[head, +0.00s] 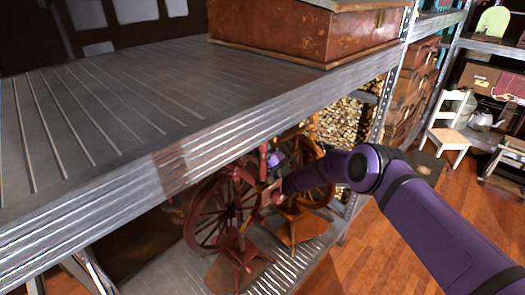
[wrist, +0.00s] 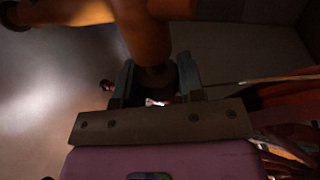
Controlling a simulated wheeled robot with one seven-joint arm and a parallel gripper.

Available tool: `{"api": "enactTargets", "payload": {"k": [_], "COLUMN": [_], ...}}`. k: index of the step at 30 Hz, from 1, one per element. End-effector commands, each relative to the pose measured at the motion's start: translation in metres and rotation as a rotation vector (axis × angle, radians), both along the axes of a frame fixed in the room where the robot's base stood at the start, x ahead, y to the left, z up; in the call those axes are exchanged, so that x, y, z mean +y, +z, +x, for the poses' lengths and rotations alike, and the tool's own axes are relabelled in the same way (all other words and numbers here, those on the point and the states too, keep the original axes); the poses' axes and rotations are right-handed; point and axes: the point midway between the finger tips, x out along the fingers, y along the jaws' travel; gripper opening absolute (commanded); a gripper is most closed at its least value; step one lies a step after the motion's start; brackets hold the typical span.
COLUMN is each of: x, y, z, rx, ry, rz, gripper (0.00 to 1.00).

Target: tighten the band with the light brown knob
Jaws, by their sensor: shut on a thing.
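A dark red spinning wheel (head: 212,212) stands on the lower shelf, and a lighter brown wheel (head: 316,181) stands just right of it. My gripper (head: 272,192) reaches in between them under the upper shelf, small and partly shaded. In the wrist view my gripper (wrist: 156,82) has its two fingers closed on a brown turned knob (wrist: 155,76), dark in the shade. An orange-brown wooden part (wrist: 146,30) rises from the knob to the top of the picture. The band cannot be told clearly, and its tightness does not show.
The metal upper shelf (head: 110,105) lies close above my arm and bears a brown wooden chest (head: 310,35). A shelf upright (head: 383,105) and stacked firewood (head: 345,122) are behind. A white chair (head: 446,130) stands on the open wooden floor at right.

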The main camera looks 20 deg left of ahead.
Motion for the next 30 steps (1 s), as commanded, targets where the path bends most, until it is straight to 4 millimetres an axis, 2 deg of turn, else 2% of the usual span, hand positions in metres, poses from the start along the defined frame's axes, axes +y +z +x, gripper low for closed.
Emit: {"api": "enactTargets", "payload": {"k": [9, 10, 12, 13, 23, 30], "x": [0.0, 0.0, 0.0, 0.0, -0.002, -0.025], "y": [-0.002, -0.002, -0.002, -0.001, -0.001, -0.011], "z": [0.0, 0.0, 0.0, 0.0, -0.001, -0.012], "rx": [0.002, 0.002, 0.002, 0.002, 0.001, 0.003], "ry": [-0.001, -0.001, -0.001, -0.001, 0.0, 0.0], "rz": [-0.001, -0.001, -0.001, 0.0, 0.0, -0.002], "gripper": [0.13, 0.41, 0.57, 0.62, 0.62, 0.62]}}
